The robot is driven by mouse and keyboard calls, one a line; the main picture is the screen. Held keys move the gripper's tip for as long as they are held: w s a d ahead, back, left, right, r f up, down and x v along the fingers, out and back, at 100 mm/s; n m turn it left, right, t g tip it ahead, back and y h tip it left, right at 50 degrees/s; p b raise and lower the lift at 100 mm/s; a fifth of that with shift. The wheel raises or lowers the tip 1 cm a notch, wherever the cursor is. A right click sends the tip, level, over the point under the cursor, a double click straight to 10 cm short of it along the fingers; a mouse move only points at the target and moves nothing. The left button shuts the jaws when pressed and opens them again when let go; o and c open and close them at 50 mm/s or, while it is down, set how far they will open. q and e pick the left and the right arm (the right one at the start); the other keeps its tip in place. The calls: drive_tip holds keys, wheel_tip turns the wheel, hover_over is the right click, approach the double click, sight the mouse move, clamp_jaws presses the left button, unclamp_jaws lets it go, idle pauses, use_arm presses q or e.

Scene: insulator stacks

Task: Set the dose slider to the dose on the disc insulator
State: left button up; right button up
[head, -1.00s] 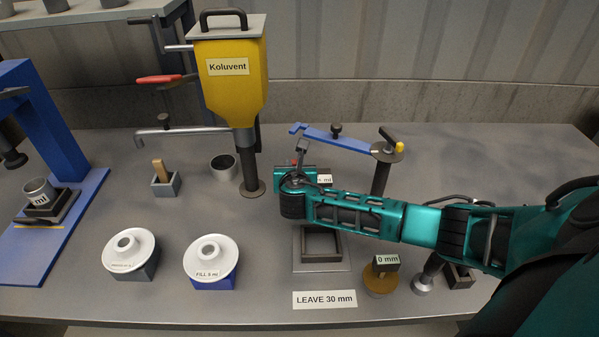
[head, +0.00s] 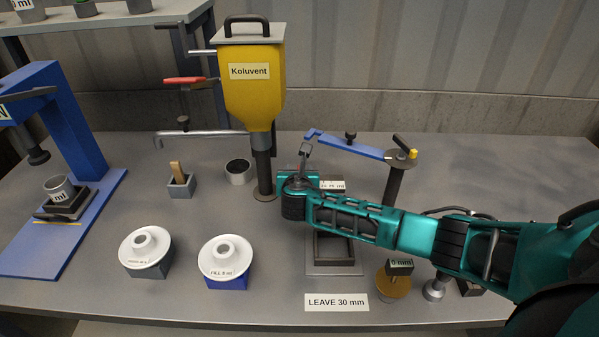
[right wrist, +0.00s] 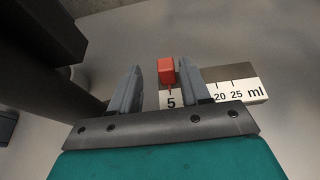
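The dose slider is a red block (right wrist: 166,71) on a white scale bar (right wrist: 245,91) marked 5, 20, 25 and ml; its middle marks are hidden by a finger. The block stands at about the 5 mark. My right gripper (right wrist: 152,72) is open, with one finger on each side of the block, which lies nearer the right finger. In the head view my right gripper (head: 298,183) is beside the yellow Koluvent hopper's column, hiding the slider. A white disc insulator (head: 225,257) on a blue block reads FILL 5 ml. My left gripper is out of view.
Another white disc (head: 145,247) stands left of it; its print is unreadable. The yellow hopper (head: 251,90), a blue lever arm (head: 345,146), a square dark frame (head: 334,262) and a LEAVE 30 mm card (head: 336,302) are nearby. A blue press (head: 75,130) stands left.

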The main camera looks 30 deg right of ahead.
drive_tip(key=shift+s, duration=0.1)
drive_tip(key=p+v, duration=0.1)
drive_tip(key=v, duration=1.1)
drive_tip(key=shift+s+a+r, duration=0.2)
drive_tip(key=shift+s, duration=0.1)
